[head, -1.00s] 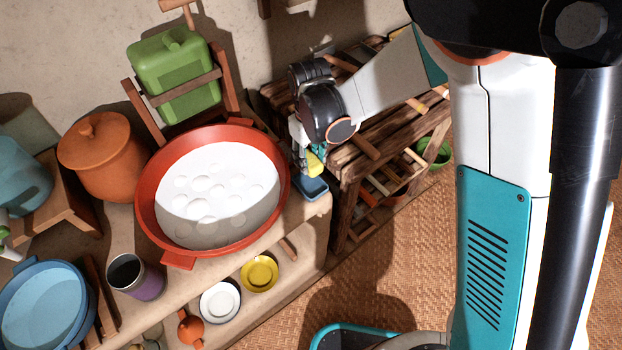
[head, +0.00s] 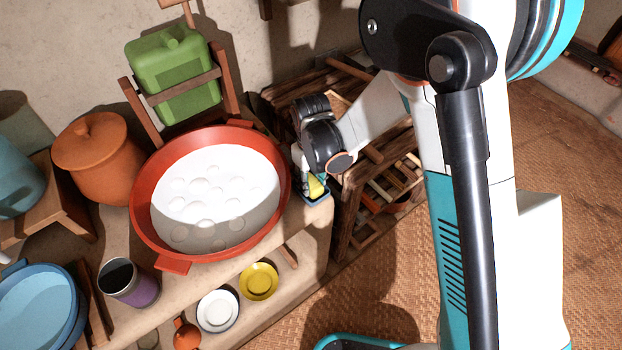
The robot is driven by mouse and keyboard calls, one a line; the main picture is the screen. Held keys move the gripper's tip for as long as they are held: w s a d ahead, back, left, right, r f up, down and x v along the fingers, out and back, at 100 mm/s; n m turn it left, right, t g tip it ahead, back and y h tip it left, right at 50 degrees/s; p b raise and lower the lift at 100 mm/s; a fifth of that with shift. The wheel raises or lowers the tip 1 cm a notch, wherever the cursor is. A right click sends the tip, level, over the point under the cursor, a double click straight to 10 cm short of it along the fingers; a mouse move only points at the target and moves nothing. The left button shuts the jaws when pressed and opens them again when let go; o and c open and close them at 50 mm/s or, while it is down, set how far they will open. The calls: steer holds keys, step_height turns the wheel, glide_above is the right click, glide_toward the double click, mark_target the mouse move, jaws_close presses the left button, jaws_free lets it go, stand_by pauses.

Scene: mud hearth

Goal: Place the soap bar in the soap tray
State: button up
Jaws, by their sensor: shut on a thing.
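The yellow soap bar (head: 317,187) is in my gripper (head: 312,183), to the right of the red basin. My gripper is shut on it and points down, with its fingers partly hidden by the wrist. The blue soap tray (head: 317,200) sits on the right end of the mud ledge. The soap is at the tray, low over it or in it; I cannot tell whether it touches the bottom. The soap and my gripper hide most of the tray's inside.
The red basin (head: 143,207) with white foamy water stands just left of the tray. A green jerrycan (head: 172,75) is behind it. A wooden rack (head: 350,215) stands close on the right. A purple cup (head: 140,287) and plates are at the front left.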

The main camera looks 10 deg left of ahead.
mark_target(311, 181)
steer(key=shift+f, duration=0.2)
steer(key=o, duration=1.1)
steer(key=shift+r, duration=0.15)
step_height(311, 181, up, 12)
steer(key=p, duration=0.4)
steer(key=shift+p, duration=0.4)
